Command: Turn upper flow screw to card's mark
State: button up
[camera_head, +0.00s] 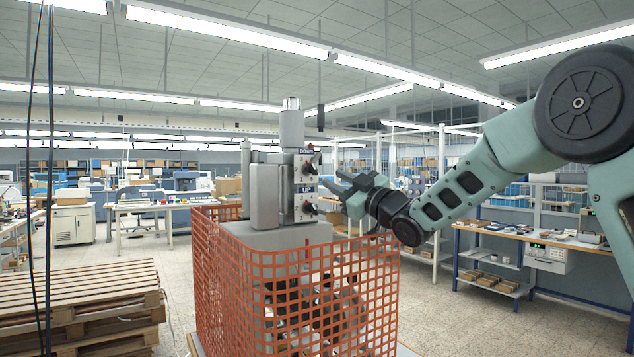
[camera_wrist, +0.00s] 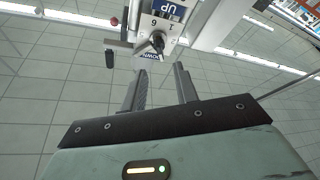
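The grey stamping machine (camera_head: 265,195) stands in the middle of the head view. On its valve face, the upper flow screw (camera_head: 310,168) has a dark knob under the DOWN label (camera_head: 306,152). The lower flow screw (camera_head: 309,207) sits under the UP label (camera_head: 302,189). My gripper (camera_head: 338,186) is just right of this face, apart from it. In the wrist view, upside down, the upper screw's knob (camera_wrist: 157,42) lies just ahead of the fingers of my open, empty gripper (camera_wrist: 158,80). Dial numbers show beside it, partly unreadable. I cannot make out a card.
An orange mesh guard (camera_head: 262,290) surrounds the machine's lower part. Stacked wooden pallets (camera_head: 80,300) stand at left, and dark cables hang above them. A workbench (camera_head: 530,237) with instruments is at right.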

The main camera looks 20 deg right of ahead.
aim_at(315, 169)
jog(key=p+x, duration=0.4)
jog(key=x, duration=0.2)
jog(key=shift+w+a+r+p, duration=0.1)
jog(key=shift+r+p, duration=0.15)
jog(key=shift+p, duration=0.1)
jog(key=shift+w+a, duration=0.25)
jog(key=shift+w, duration=0.2)
grip_shut()
